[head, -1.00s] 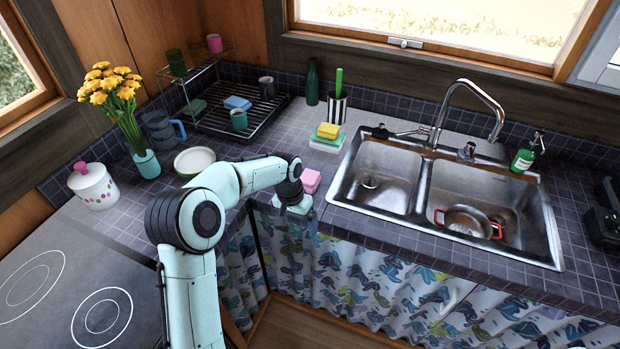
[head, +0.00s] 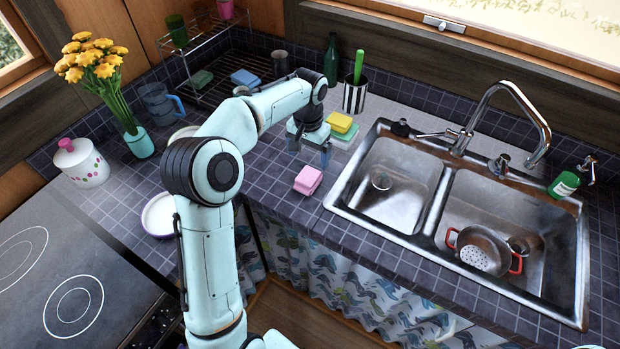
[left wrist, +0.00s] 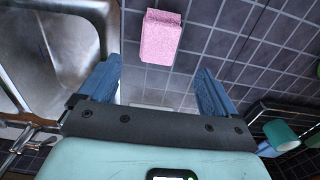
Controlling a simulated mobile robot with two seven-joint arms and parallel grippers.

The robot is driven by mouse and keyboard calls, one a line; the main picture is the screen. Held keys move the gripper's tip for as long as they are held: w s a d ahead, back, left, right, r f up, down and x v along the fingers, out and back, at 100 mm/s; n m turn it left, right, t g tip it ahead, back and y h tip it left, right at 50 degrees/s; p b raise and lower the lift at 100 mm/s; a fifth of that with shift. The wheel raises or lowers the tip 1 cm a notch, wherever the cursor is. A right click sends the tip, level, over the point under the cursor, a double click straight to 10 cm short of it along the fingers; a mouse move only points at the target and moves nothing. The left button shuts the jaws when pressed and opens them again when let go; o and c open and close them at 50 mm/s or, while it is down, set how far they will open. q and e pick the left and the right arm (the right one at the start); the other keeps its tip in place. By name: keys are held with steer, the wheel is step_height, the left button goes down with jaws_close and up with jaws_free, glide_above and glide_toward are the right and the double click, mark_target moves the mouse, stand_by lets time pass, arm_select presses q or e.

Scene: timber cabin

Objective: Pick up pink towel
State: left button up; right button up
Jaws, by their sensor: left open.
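The pink towel (head: 308,180) is a small folded block lying on the tiled counter, left of the sink. In the left wrist view it (left wrist: 160,38) lies ahead of the fingertips, nearer the left finger. My left gripper (head: 309,152) is open and empty above the counter, just behind the towel in the head view and apart from it. Its two blue fingers (left wrist: 158,82) are spread wide in the left wrist view. My right gripper is not in view.
The double sink (head: 440,215) is right of the towel and holds a colander (head: 482,250). Yellow and green sponges (head: 340,125) and a striped cup (head: 355,95) stand behind my gripper. A dish rack (head: 228,85) and a blue jug (head: 158,103) are at the back left. Bare counter surrounds the towel.

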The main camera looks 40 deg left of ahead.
mark_target(311, 173)
arm_select(q)
step_height(311, 173, down, 3)
steer(key=shift+w+f, duration=0.1)
steer(key=shift+f, duration=0.05)
steer(key=shift+w+f, duration=0.15)
steer(key=shift+f, duration=0.35)
step_height(311, 173, down, 5)
steer(key=shift+w+d, duration=0.1)
steer(key=c, duration=1.1)
step_height(311, 173, up, 20)
steer(key=shift+r+p, duration=0.1)
steer(key=shift+p, duration=1.05)
steer(key=shift+c, duration=0.2)
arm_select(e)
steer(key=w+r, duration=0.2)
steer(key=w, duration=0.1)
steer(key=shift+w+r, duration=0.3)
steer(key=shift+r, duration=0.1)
